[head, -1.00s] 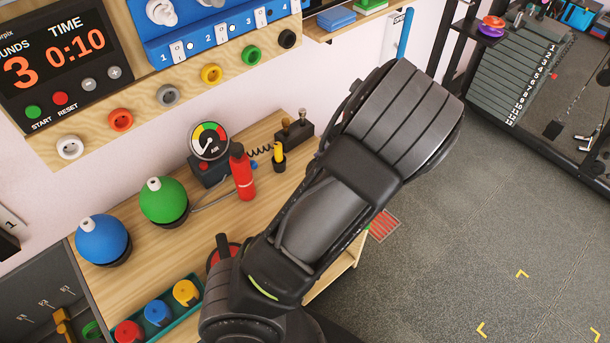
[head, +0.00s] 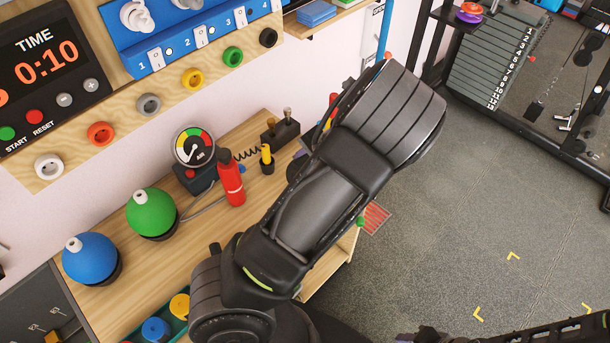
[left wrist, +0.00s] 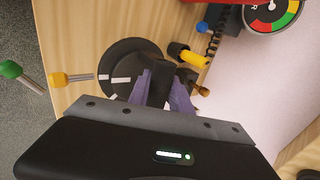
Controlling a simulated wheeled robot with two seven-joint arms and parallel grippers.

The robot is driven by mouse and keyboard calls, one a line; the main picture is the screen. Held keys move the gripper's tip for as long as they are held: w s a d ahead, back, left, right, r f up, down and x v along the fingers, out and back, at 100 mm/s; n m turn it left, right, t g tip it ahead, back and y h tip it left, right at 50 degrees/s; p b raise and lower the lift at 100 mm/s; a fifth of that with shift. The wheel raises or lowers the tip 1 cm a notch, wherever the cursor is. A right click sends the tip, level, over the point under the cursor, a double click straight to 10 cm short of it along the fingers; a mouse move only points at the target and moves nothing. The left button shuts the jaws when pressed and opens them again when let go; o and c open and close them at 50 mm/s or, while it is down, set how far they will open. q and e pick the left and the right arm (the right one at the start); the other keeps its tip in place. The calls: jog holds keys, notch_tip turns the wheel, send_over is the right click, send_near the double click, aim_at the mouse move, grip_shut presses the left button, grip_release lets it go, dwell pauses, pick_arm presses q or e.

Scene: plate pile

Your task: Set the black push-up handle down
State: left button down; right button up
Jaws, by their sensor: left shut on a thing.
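The black push-up handle's dark grip (left wrist: 158,84) stands between the purple fingers of my left gripper (left wrist: 162,92) in the left wrist view. The fingers are shut on it. Beyond the grip lies a round black disc (left wrist: 122,58) with white marks, over the wooden bench top; it looks like the handle's base. I cannot tell whether it touches the bench. In the head view my left arm covers most of the handle and the fingers.
The wooden bench (head: 118,300) carries a yellow-and-black tool (left wrist: 188,55) beside the disc, a red cylinder (head: 230,180), a gauge (head: 194,147), and green (head: 150,212) and blue (head: 90,257) balls. A green-tipped rod (left wrist: 12,70) and yellow knob (left wrist: 58,80) are at the bench edge.

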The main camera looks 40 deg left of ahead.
pick_arm(q)
jog(key=shift+f, duration=1.05)
jog(key=shift+f, duration=0.1)
jog(key=shift+f, duration=1.8)
jog(key=shift+f, duration=0.2)
jog(key=c, duration=1.2)
grip_release()
jog(key=shift+o, duration=0.2)
jog(key=shift+r, duration=0.2)
jog(key=v, duration=1.2)
